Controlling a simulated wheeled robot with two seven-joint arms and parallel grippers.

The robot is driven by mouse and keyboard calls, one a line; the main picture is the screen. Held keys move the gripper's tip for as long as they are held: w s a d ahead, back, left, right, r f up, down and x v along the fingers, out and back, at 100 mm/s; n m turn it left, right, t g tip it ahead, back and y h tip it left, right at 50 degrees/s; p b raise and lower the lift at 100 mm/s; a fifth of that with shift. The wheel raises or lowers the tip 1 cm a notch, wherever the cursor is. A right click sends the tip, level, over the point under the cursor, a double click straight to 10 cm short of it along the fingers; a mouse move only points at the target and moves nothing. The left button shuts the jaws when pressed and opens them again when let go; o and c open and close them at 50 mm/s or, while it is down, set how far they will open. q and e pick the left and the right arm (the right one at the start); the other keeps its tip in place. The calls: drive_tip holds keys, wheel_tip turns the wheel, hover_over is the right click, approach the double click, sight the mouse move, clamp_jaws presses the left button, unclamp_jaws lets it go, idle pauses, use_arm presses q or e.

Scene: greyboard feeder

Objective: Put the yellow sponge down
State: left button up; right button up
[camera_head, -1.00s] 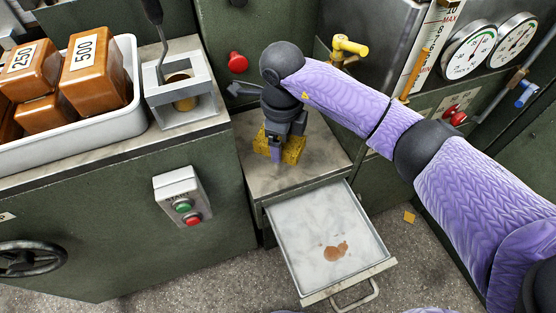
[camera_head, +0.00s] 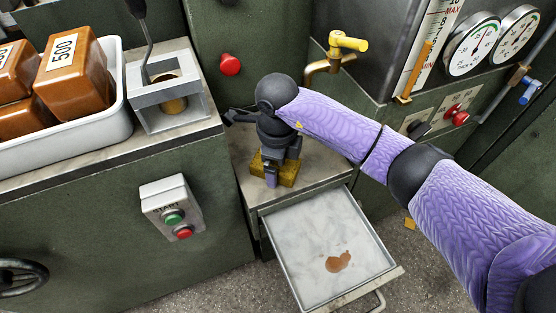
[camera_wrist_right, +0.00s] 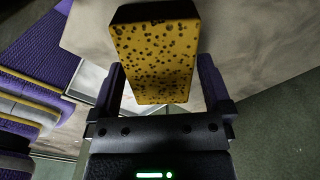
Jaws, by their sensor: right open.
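The yellow sponge (camera_head: 289,172), speckled with dark holes, is on the small worktop (camera_head: 322,165) above the open drawer, partly hidden behind my right gripper (camera_head: 273,178). In the right wrist view the sponge (camera_wrist_right: 155,48) lies between the two fingers of my right gripper (camera_wrist_right: 161,85). The jaws are open, with a visible gap beside the sponge. My left gripper is not in view.
The open drawer (camera_head: 305,235) holds a brown stain (camera_head: 338,261). A yellow tap (camera_head: 348,41) stands behind the worktop. A white tray (camera_head: 95,140) with orange-brown weights and a start/stop box (camera_head: 172,207) are at the left.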

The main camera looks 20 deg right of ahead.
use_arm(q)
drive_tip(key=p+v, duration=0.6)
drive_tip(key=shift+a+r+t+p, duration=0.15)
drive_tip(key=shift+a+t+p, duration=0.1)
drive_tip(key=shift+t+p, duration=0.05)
use_arm(e)
wheel_tip(320, 180, up, 12)
